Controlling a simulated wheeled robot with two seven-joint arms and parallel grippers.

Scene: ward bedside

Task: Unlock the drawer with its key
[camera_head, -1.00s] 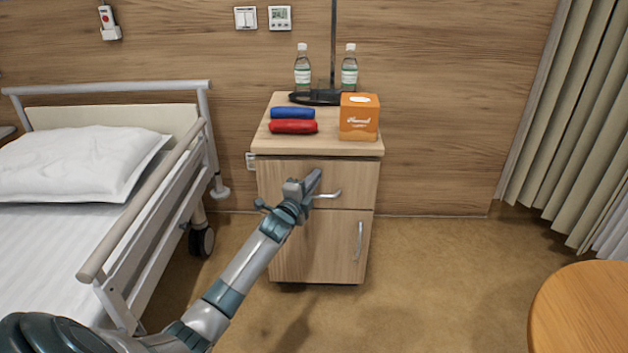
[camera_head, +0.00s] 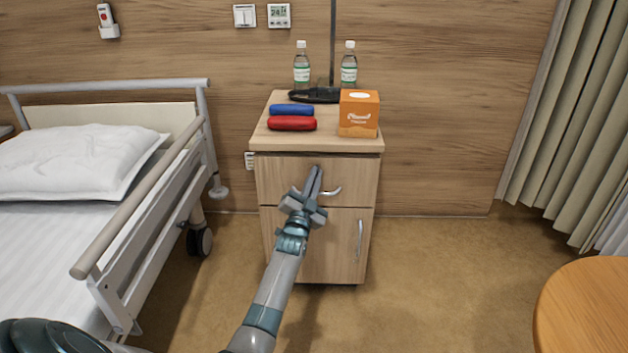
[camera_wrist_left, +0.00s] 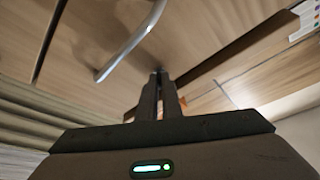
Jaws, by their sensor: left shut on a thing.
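The bedside cabinet has a wooden drawer (camera_head: 278,178) at its top with a curved metal handle (camera_head: 331,191). The handle also shows in the left wrist view (camera_wrist_left: 128,48). My left gripper (camera_head: 316,172) is in front of the drawer face, just left of the handle, pointing at the upper part of the front. In the left wrist view its fingers (camera_wrist_left: 158,82) are close together, with a small dark thing at their tips against the drawer front. The key and the lock cannot be made out clearly. My right gripper is not in view.
On the cabinet top (camera_head: 272,140) are a blue case (camera_head: 291,109), a red case (camera_head: 292,124), an orange box (camera_head: 359,115) and two bottles. A bed with a side rail (camera_head: 150,185) stands left. A round table (camera_head: 590,310) is front right. The floor right of the cabinet is clear.

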